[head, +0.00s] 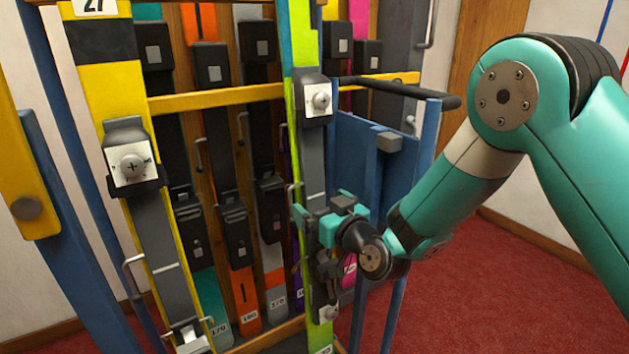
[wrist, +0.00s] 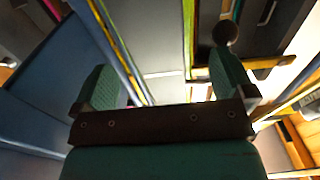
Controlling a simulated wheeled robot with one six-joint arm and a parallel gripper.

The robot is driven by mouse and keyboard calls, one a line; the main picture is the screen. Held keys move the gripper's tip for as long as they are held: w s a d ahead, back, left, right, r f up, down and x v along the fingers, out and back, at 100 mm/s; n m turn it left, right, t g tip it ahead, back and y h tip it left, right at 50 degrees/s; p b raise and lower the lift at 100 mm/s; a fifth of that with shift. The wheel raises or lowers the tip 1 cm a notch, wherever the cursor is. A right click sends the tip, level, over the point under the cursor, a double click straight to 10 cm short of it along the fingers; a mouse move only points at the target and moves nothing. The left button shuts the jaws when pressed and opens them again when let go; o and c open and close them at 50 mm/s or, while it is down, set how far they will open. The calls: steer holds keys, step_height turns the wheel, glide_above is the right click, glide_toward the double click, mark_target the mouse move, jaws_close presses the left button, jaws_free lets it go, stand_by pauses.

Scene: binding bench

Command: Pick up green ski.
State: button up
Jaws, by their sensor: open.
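The green ski (head: 293,80) stands upright in the rack, lime green with a grey binding plate and a white square with a silver screw near its upper part. My gripper (head: 318,216) is in front of its middle, below that screw, and hides part of the ski. The teal fingers appear at either side of the ski; I cannot tell whether they touch it. In the wrist view my gripper (wrist: 165,85) is open, with a wide gap between its fingers. A grey strip with a lime edge (wrist: 189,50) shows in that gap.
A yellow ski (head: 108,85) marked 27 stands at the left. A yellow rail (head: 215,98) crosses behind, with several numbered skis in the rack. A blue frame (head: 370,165) with a black bar (head: 395,91) is close right of the ski. Red carpet (head: 480,280) is clear at right.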

mark_target(324, 105)
steer(key=shift+x, duration=1.4)
steer(key=c, duration=1.6)
steer(key=shift+r, duration=0.25)
steer(key=shift+c, duration=1.1)
step_height(324, 105, up, 20)
steer(key=p, duration=0.4)
steer(key=shift+p, duration=0.4)
steer(key=shift+b, duration=0.5)
steer(key=shift+s, duration=0.1)
